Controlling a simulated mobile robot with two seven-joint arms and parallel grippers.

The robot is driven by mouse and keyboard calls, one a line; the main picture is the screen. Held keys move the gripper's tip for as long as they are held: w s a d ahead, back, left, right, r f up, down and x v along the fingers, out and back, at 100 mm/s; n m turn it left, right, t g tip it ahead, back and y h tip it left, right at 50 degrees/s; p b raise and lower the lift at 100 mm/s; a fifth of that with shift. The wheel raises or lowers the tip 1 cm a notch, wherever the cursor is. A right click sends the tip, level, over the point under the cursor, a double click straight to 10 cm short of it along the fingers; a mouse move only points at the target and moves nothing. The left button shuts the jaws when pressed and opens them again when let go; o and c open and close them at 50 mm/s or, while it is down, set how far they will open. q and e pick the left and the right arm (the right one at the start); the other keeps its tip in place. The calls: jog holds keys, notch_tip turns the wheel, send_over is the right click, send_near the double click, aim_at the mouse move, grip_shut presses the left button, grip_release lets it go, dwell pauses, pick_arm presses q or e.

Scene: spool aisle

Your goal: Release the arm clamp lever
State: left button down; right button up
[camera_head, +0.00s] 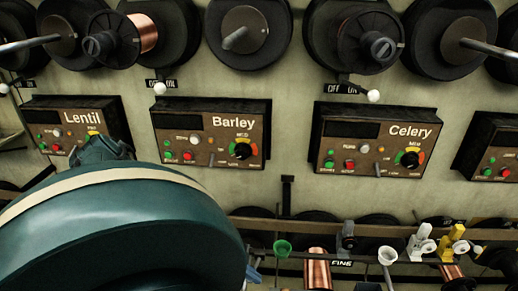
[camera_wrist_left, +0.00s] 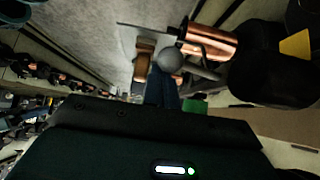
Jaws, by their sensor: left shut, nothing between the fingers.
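My left arm fills the lower left of the head view, and its fingers are hidden there. In the left wrist view my left gripper (camera_wrist_left: 163,88) is shut and empty. Its dark fingers point at a grey ball knob (camera_wrist_left: 170,60) with a short rod; I cannot tell whether they touch it. In the head view, a white lever piece (camera_head: 420,243), a yellow one (camera_head: 452,242) and a grey one (camera_head: 347,236) stand along the lower rail. I cannot tell which is the arm clamp lever. My right gripper is not in view.
Control boxes labelled Lentil (camera_head: 75,117), Barley (camera_head: 212,133) and Celery (camera_head: 373,139) line the wall under large dark spools. A copper spool (camera_wrist_left: 212,40) is close beside the knob in the wrist view.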

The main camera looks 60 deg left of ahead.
pick_arm(q)
jog(key=shift+s+a+p, duration=0.3)
jog(key=shift+p, duration=0.05)
jog(key=shift+s+a, duration=0.1)
jog(key=shift+a, duration=0.1)
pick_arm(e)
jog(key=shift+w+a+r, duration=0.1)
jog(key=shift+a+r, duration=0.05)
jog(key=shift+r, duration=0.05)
pick_arm(q)
jog(key=shift+a, duration=0.1)
jog(key=shift+s+a+f, duration=0.1)
jog(key=shift+s, duration=0.05)
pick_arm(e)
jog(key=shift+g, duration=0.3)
pick_arm(q)
jog(key=shift+p, duration=0.35)
